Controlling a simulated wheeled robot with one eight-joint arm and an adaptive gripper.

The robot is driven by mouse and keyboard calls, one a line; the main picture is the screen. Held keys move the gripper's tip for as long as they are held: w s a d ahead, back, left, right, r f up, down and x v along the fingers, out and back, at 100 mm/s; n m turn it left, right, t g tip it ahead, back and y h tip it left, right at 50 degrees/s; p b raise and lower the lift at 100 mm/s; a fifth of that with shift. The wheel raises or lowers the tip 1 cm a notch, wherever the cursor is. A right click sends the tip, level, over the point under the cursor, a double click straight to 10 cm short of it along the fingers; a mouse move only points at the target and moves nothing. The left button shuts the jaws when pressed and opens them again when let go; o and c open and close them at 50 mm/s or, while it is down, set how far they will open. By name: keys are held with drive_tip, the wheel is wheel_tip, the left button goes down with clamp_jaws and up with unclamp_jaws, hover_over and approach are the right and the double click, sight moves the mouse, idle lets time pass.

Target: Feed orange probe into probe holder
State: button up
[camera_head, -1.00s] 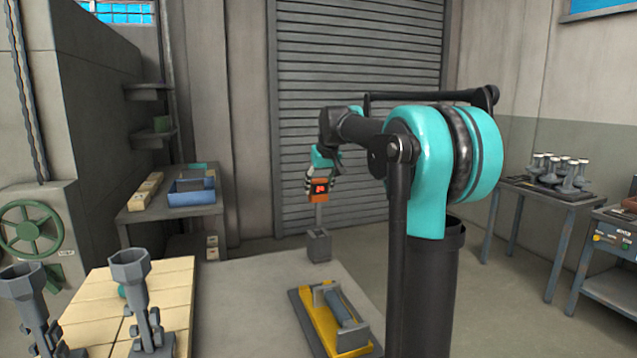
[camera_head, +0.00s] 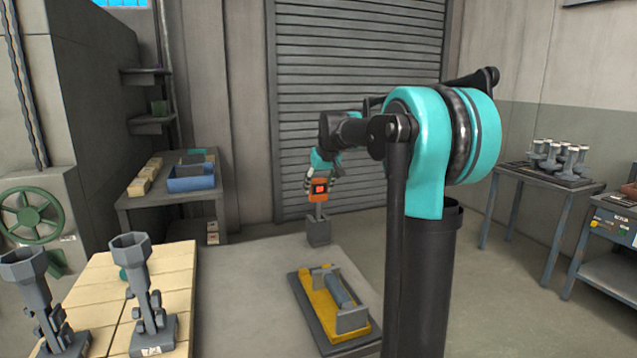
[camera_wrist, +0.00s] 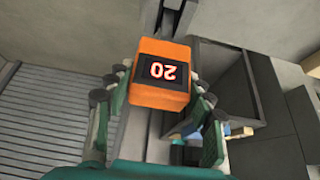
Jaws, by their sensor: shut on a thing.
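The orange probe (camera_head: 317,196) has a lit display; in the wrist view the probe (camera_wrist: 160,92) shows the digits 20 upside down. My gripper (camera_head: 320,183) is shut on the probe's orange body, with a finger on each side in the wrist view. The probe hangs about upright, its grey stem pointing down. The probe holder (camera_head: 318,232), a dark grey block, stands on the grey table right under it. The stem's lower end meets the holder's top and is hidden, seemingly inside; how deep I cannot tell.
A yellow cradle with a grey cylinder (camera_head: 341,287) lies on the grey tabletop (camera_head: 245,290), nearer me. Grey funnel-topped stands (camera_head: 145,300) are at the front left. A blue bin (camera_head: 191,183) is on the back-left table.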

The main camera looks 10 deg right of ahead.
sight(320, 193)
drive_tip(key=shift+f, duration=2.1)
drive_tip(key=o, duration=1.3)
drive_tip(key=shift+f, duration=0.1)
drive_tip(key=shift+o, duration=0.2)
drive_tip(key=v, duration=1.2)
